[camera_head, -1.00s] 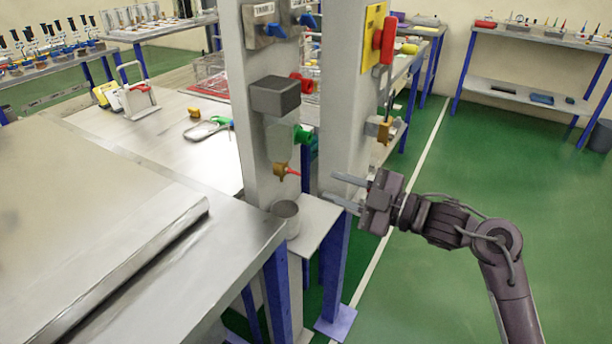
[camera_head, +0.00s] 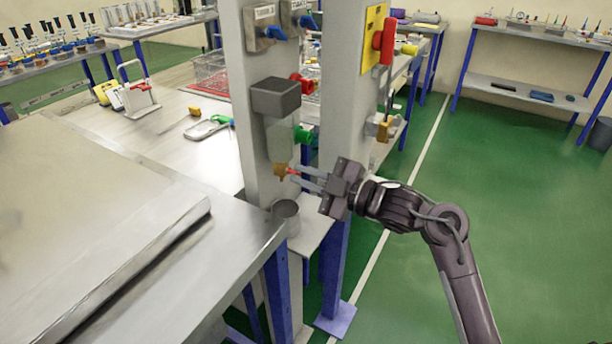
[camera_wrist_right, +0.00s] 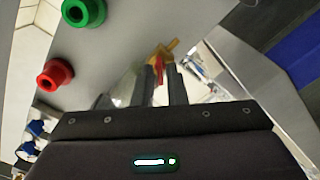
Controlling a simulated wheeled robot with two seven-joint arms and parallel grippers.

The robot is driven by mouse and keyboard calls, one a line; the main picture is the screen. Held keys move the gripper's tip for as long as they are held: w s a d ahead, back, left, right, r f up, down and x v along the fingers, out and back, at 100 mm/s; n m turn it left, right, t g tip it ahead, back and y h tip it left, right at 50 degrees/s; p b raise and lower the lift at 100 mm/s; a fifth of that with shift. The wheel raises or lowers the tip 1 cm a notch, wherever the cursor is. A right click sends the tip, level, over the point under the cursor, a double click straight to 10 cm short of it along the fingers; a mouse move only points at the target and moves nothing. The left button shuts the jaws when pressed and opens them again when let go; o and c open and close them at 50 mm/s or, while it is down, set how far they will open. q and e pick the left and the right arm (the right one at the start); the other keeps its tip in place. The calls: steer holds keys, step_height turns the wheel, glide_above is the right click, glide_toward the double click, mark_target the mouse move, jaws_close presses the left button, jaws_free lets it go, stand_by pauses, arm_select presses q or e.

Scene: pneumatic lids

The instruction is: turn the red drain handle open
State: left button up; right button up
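The red drain handle (camera_head: 293,172) is a small lever on the brass drain valve (camera_head: 281,171) under the clear bowl (camera_head: 279,138) on the grey post. My right gripper (camera_head: 306,178) reaches it from the right, with its fingertips at the handle. In the right wrist view, the red handle (camera_wrist_right: 159,67) shows between the two fingers of the right gripper (camera_wrist_right: 161,84), in front of the brass valve (camera_wrist_right: 162,52). The fingers stand apart; I see no clear grip on the handle. My left gripper is out of view.
A metal cup (camera_head: 287,214) stands on a small shelf below the valve. A green knob (camera_head: 303,136) and red knob (camera_head: 303,83) project from the post above. A second post with a long red lever (camera_head: 388,42) stands to the right. Green floor lies clear farther right.

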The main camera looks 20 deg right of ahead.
jaws_close()
steer(key=shift+r+m+p, duration=0.1)
steer(key=shift+m+p, duration=8.9)
steer(key=shift+p, duration=2)
steer(key=shift+o, duration=2)
jaws_free()
